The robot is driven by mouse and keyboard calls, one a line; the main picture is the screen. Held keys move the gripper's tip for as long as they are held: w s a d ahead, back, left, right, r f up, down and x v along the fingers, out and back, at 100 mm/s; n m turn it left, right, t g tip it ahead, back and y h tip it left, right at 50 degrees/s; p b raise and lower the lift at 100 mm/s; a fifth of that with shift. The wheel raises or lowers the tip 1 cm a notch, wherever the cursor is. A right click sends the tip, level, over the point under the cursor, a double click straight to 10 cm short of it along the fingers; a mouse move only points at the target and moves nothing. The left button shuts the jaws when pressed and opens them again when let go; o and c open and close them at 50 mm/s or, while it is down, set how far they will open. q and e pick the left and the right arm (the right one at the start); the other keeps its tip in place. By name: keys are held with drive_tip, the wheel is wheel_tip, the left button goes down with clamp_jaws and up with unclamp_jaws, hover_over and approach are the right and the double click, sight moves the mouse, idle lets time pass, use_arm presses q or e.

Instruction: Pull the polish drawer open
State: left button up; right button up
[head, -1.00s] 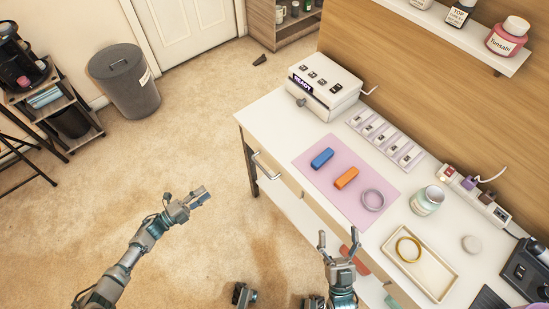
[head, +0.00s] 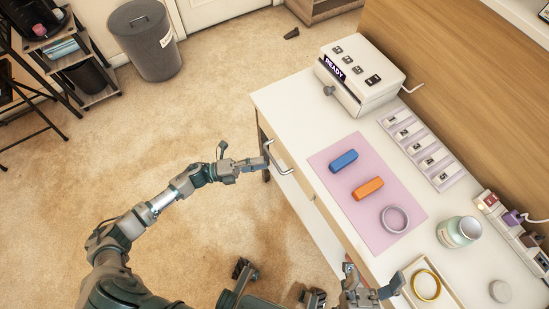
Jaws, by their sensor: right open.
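The drawer handle (head: 279,158), a metal bar, sits on the front of the white workbench (head: 285,103) near its left end. The drawer (head: 297,178) behind it looks shut. My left gripper (head: 264,164) reaches in from the left, its fingertips at the handle's left side. I cannot tell whether they touch the handle or how far apart the fingers are. My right gripper (head: 373,279) is open and empty at the bench's front edge, beside the cream tray (head: 408,291).
A pink mat (head: 336,179) holds a blue block (head: 343,161), an orange block (head: 368,188) and a grey ring (head: 394,219). A white READY machine (head: 358,80) stands behind.

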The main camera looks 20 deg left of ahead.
sight(274, 160)
use_arm(q)
drive_tip(key=x, duration=0.5)
drive_tip(key=shift+d, duration=0.3)
drive_tip(key=shift+a, duration=0.1)
clamp_jaws()
